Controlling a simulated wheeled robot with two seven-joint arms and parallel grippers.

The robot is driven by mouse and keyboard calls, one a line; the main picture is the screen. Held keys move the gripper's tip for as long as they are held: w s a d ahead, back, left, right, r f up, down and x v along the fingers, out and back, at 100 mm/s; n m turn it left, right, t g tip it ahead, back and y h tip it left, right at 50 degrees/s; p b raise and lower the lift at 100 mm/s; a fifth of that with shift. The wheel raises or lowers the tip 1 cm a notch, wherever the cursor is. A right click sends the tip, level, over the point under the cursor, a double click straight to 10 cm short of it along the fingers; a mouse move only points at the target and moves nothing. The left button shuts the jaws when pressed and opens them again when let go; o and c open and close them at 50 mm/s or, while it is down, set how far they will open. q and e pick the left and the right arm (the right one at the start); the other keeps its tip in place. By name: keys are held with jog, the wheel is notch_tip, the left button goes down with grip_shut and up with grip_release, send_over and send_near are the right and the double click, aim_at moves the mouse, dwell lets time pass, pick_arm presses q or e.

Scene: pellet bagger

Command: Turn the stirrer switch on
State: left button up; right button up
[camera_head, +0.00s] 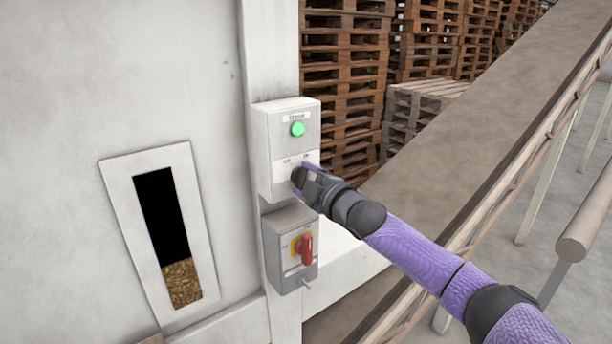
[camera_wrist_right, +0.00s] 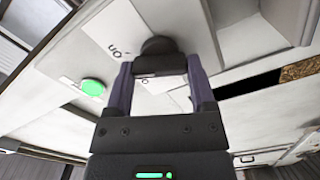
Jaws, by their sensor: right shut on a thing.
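The stirrer switch is a black knob (camera_wrist_right: 158,46) on the lower front of a light grey control box (camera_head: 286,108) fixed to a pale post. My right gripper (camera_head: 304,174) reaches it from the lower right. In the right wrist view my right gripper (camera_wrist_right: 160,68) has a finger on each side of the knob and is shut on it. A label reading "ON" shows beside the knob. A bright green lamp (camera_head: 298,129) sits above on the same box and also shows in the wrist view (camera_wrist_right: 93,87). The knob's pointer direction cannot be made out. My left gripper is not in view.
Below is a second grey box with a red rotary handle (camera_head: 306,248) on a yellow plate. A framed window (camera_head: 118,190) at left shows brown pellets (camera_head: 182,282). A sloping conveyor (camera_head: 500,130) and wooden pallets (camera_head: 345,70) stand to the right and behind.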

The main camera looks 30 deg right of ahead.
jog(key=shift+m, duration=0.8)
jog(key=o, duration=1.2)
jog(key=s+b, duration=0.3)
jog(key=s, duration=0.7)
jog(key=shift+d, duration=0.4)
